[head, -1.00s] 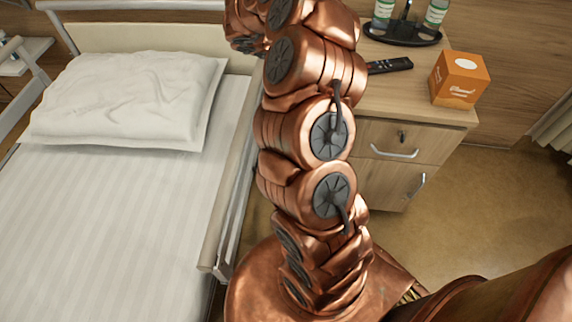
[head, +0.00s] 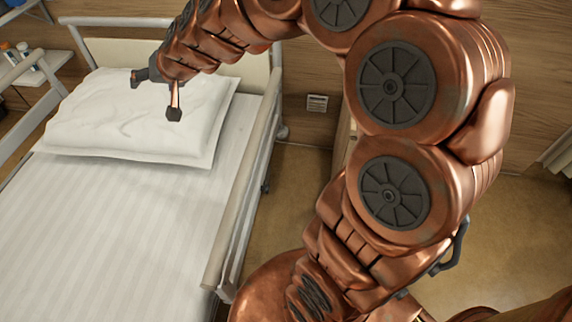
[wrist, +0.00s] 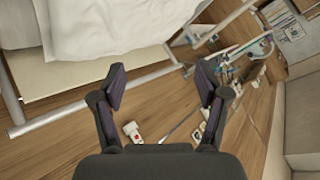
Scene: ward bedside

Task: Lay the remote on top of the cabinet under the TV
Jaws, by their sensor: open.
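The remote does not show in either current view. My arm covers the part of the head view where it lay on the bedside cabinet a second ago. Only a pale sliver beside my arm may be that cabinet. The TV and the cabinet under it cannot be made out. My gripper (head: 155,97) is open and empty, in front of the pillow in the head view. In the wrist view its two fingers (wrist: 162,80) stand wide apart with nothing between them.
The bed (head: 130,220) with its pillow (head: 140,125) fills the left, with a side rail (head: 240,190) along its right edge. A side table (head: 35,70) with small bottles stands beyond the bed. Bare floor (head: 285,215) shows between bed and my arm.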

